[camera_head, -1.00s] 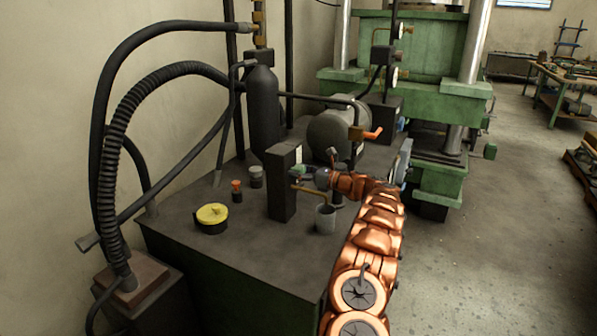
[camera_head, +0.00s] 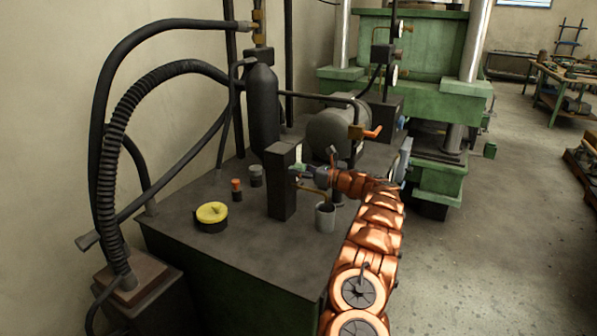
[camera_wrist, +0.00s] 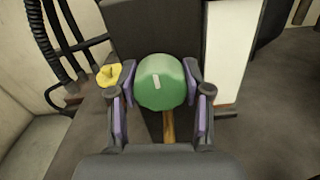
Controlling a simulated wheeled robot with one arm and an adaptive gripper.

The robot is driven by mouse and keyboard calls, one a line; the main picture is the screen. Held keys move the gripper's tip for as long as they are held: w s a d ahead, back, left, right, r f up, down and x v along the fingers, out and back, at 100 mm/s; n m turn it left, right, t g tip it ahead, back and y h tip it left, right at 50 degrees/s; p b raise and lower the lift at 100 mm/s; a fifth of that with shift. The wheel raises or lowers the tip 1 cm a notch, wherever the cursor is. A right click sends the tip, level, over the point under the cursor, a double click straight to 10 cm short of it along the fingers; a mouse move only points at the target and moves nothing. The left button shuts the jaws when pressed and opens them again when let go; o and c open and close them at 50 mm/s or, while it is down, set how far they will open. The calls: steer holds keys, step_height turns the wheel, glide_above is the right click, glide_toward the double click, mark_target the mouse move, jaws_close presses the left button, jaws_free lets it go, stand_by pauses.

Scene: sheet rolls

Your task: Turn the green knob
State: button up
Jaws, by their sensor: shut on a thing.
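The green knob (camera_wrist: 162,82) shows large in the wrist view, round with a pale mark on its face. It sits on the dark upright box (camera_head: 282,182) on top of the green machine. My gripper (camera_wrist: 160,95) is shut on the knob, with one finger on its left side and one on its right. In the head view my gripper (camera_head: 310,171) reaches the right side of the box, and the knob there is small and partly hidden.
A grey cup (camera_head: 325,217) stands just below my gripper. A yellow-topped cap (camera_head: 212,214), an orange-topped fitting (camera_head: 237,189) and a black cylinder (camera_head: 263,110) are to the left. A pipe with an orange lever (camera_head: 373,132) is behind my arm.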

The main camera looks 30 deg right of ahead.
steer(key=shift+f, duration=0.15)
steer(key=shift+f+n+b, duration=0.1)
steer(key=shift+n+b, duration=0.6)
steer(key=shift+b, duration=0.25)
steer(key=n+b, duration=0.2)
steer(key=b, duration=0.1)
steer(key=shift+a+f, duration=0.1)
steer(key=n+b, duration=0.4)
steer(key=shift+n, duration=0.4)
steer(key=n+b, duration=0.4)
steer(key=shift+n, duration=0.3)
steer(key=n+b, duration=0.4)
steer(key=n, duration=0.2)
steer(key=n+b, duration=0.2)
steer(key=n, duration=0.4)
steer(key=shift+r+n, duration=0.2)
steer(key=shift+n, duration=0.2)
